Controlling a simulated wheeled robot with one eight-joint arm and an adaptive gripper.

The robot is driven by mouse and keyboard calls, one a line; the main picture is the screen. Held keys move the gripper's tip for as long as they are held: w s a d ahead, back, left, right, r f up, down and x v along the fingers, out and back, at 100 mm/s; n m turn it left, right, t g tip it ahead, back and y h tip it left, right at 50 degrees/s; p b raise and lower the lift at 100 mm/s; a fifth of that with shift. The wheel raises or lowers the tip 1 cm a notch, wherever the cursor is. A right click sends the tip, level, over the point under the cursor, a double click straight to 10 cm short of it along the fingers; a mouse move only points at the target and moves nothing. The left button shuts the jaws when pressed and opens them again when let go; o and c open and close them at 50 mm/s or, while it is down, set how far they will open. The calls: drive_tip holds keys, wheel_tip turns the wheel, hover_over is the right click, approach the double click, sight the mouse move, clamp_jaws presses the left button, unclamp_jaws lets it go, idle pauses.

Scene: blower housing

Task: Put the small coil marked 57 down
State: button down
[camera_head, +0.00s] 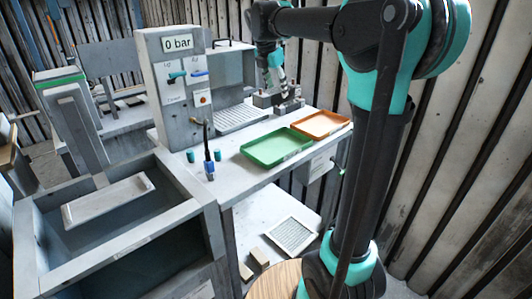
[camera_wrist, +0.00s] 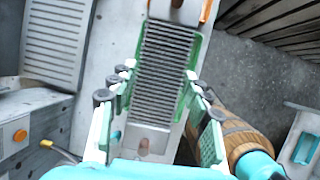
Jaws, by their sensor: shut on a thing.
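In the wrist view, my gripper (camera_wrist: 160,78) is shut on a long finned grey coil (camera_wrist: 166,58). The coil lies between the two fingers, with a plain end plate and a brown round spot near its lower end. No number can be read on it. Green tray edges show on both sides behind the coil. The coil cannot be made out clearly there.
A green tray (camera_head: 276,147) and an orange tray (camera_head: 320,124) lie on the bench, both empty in the head view. A gauge panel (camera_head: 176,70) reading 0 bar stands at left. A ribbed plate (camera_head: 240,117) lies behind. A deep sink (camera_head: 105,215) is at left front.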

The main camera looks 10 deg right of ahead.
drive_tip(key=shift+s+d, duration=0.15)
drive_tip(key=shift+s, duration=0.1)
wheel_tip(320, 180, down, 20)
drive_tip(key=shift+r, duration=0.2)
drive_tip(key=shift+f, duration=0.1)
drive_tip(key=c, duration=0.7)
unclamp_jaws()
